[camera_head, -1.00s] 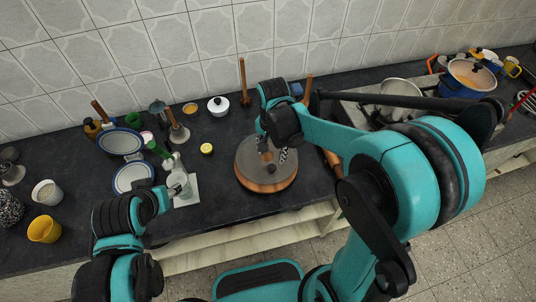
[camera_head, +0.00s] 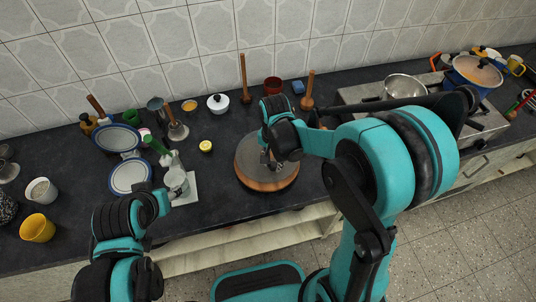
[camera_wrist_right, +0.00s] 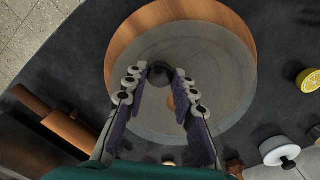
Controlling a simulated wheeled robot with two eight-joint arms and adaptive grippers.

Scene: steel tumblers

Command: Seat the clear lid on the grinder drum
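The grinder drum (camera_head: 251,181) is a round, copper-brown drum on the counter; its side also shows in the right wrist view (camera_wrist_right: 128,40). The clear lid (camera_wrist_right: 215,118) appears as a translucent grey disc over the drum's top. Whether it sits fully down cannot be told. Its dark knob (camera_wrist_right: 160,72) stands up between my right fingertips. My right gripper (camera_head: 270,163) is over the drum, and in the wrist view its fingers (camera_wrist_right: 158,80) are apart on either side of the knob, with a slight gap visible. My left gripper (camera_head: 172,193) is beside a pale jar; its fingers are unclear.
The pale jar (camera_head: 177,180) stands on a white mat (camera_head: 192,188) left of the drum. A yellow cup (camera_head: 38,228) is far left. Dark counter around the drum is clear.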

